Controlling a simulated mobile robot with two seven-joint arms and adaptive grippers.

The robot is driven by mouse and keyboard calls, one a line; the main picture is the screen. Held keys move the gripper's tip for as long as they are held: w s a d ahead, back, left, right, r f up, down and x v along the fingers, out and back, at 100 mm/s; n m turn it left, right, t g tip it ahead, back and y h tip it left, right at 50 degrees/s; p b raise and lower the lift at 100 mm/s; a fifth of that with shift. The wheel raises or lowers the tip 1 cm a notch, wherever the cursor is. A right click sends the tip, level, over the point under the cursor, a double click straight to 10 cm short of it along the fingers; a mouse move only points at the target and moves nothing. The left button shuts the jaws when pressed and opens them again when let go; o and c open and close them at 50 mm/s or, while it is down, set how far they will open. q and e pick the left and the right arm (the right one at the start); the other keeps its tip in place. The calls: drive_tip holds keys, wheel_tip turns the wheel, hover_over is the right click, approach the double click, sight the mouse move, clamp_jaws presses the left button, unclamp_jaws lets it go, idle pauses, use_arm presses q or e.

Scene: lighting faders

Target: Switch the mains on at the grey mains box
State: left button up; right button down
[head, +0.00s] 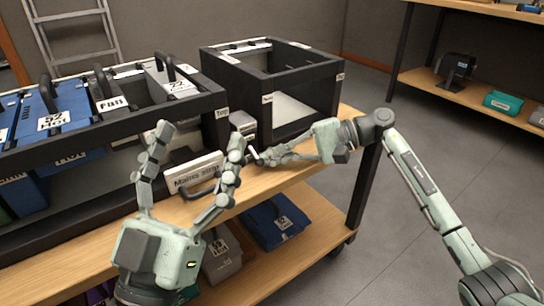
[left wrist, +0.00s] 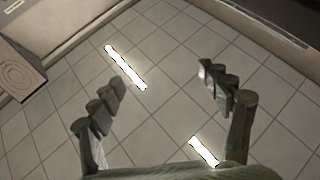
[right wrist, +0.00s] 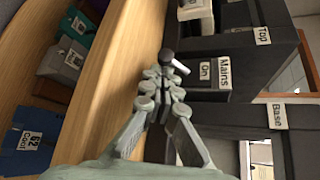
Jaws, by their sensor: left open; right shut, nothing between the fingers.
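The grey mains box (head: 243,123) stands on the wooden bench top, partly hidden behind my left gripper's finger. In the right wrist view the box (right wrist: 206,97) carries labels reading "Mains" and "On". A short light lever (right wrist: 181,67) with a dark round end sticks out at its side. My right gripper (right wrist: 164,78) is shut and empty, its fingertips close to the lever; contact cannot be told. In the head view my right gripper (head: 258,157) reaches in from the right. My left gripper (head: 198,142) is open and empty, fingers pointing up in front of the bench.
A white-labelled "Mains strip" piece (head: 195,172) with a dark handle is behind my left gripper. A black open frame (head: 275,88) stands behind the box, and a black rack (head: 120,130) with blue units to the left. Bins (head: 278,222) sit on the lower shelf. Floor right is clear.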

drive_tip(key=shift+r, duration=0.1)
use_arm(q)
drive_tip(key=shift+s+a+r+t, duration=0.3)
drive_tip(key=shift+r+t, duration=0.2)
drive_tip(key=shift+r, duration=0.1)
use_arm(e)
drive_tip(key=shift+m+h, duration=0.3)
